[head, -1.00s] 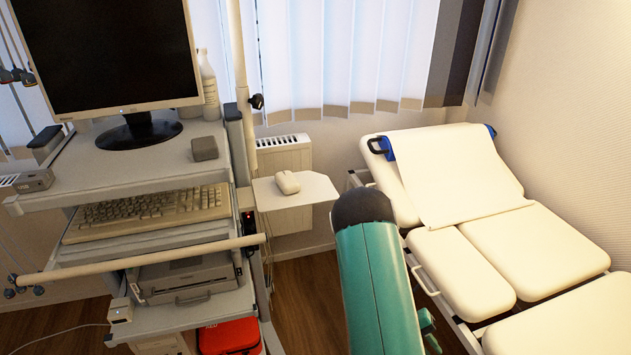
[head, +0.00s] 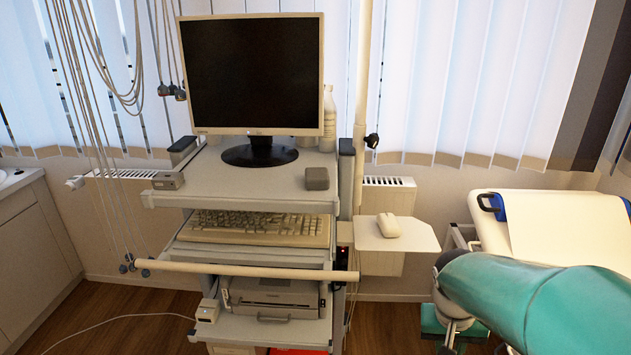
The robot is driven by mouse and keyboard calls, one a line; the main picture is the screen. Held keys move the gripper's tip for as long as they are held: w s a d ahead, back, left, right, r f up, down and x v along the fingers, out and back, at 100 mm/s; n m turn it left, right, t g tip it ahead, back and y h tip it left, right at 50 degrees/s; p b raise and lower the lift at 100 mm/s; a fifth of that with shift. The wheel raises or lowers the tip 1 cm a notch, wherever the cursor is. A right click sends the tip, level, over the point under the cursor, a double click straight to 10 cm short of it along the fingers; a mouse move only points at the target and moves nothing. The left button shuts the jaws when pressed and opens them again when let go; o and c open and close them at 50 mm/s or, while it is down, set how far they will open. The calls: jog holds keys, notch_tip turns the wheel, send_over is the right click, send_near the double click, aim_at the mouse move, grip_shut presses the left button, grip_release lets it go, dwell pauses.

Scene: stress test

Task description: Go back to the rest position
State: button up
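A grey equipment cart (head: 240,187) with a monitor (head: 252,72), keyboard (head: 262,227) and printer (head: 270,297) stands in front. A mouse (head: 389,225) lies on its side shelf (head: 400,241). The couch (head: 487,222) is at right, a cabinet (head: 35,262) at left. Cables (head: 95,130) hang at left.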

jog(key=s+a+r+n+t+y, duration=0.2)
jog(key=s+a+r+n+t, duration=0.1)
jog(key=s+a+r, duration=0.5)
jog(key=a+r+t, duration=0.1)
jog(key=a+r, duration=0.2)
jog(key=shift+s+t, duration=0.35)
jog(key=shift+t, duration=0.05)
jog(key=shift+d+r, duration=0.1)
jog(key=shift+d, duration=0.1)
